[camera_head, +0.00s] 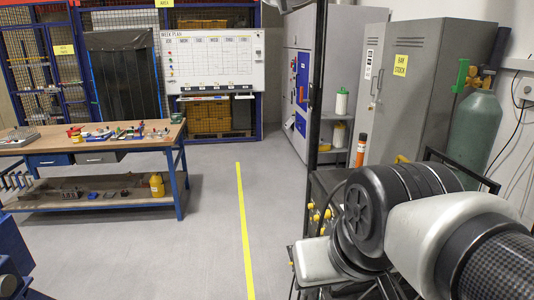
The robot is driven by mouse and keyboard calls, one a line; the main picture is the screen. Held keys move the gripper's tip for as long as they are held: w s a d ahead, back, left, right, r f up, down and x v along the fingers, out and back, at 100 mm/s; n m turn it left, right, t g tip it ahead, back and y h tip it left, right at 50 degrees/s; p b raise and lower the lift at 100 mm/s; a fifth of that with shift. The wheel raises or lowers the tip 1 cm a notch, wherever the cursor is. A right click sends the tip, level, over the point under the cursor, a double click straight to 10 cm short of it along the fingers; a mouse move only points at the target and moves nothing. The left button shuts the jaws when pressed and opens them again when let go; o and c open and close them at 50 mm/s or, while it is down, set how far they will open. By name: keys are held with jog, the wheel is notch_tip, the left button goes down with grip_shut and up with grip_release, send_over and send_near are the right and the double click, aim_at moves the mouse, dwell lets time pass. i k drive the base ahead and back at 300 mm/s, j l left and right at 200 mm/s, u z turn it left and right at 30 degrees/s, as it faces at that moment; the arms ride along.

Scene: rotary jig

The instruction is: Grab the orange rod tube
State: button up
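An orange tube with a dark cap (361,150) stands upright behind my arm, right of the middle of the view. It is in front of the grey cabinets, and my arm and a dark frame are close by it. I cannot tell what it rests on. My arm fills the lower right of the view. My gripper is not in view.
A wooden workbench (85,147) with small tools and parts stands at the left. Grey lockers (405,95) and a green gas cylinder (473,130) are at the right. A yellow line (243,235) runs along the open floor. A whiteboard (213,65) is at the back.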

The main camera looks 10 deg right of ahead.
aim_at(362, 149)
jog(key=u, duration=0.2)
jog(key=i, duration=4.3)
jog(key=i+j+z, duration=0.1)
jog(key=i+z, duration=0.3)
jog(key=i+j+z, duration=0.4)
jog(key=i, duration=0.15)
jog(key=l+z, duration=0.1)
jog(key=z, duration=1.7)
